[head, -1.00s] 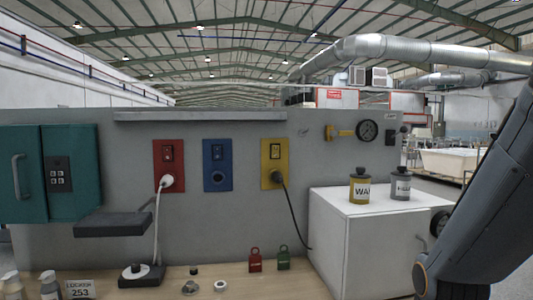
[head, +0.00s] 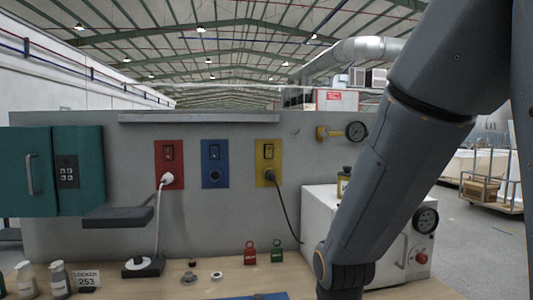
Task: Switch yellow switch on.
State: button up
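The yellow switch plate (head: 261,178) is on the grey wall panel, right of the blue one. Its dark rocker switch (head: 268,151) is in the upper part; whether it is on or off is too small to tell. A black plug (head: 269,174) with a dark cable sits in the socket below it. My arm comes down from the upper right, in front of the bench's right side. My gripper is below the picture's lower edge and does not show. The arm does not cover the yellow plate.
A red switch plate (head: 160,150) with a white plug and a blue plate (head: 222,150) are to the left. A teal cabinet (head: 84,160) and dark shelf (head: 118,217) are further left. A white box (head: 320,222) stands right.

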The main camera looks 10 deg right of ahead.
aim_at(269, 149)
jog(key=u, duration=0.5)
jog(key=k, duration=0.6)
jog(key=u, duration=0.85)
jog(key=i, duration=0.8)
jog(key=z, duration=0.75)
jog(key=i, duration=0.5)
jog(key=z, duration=0.6)
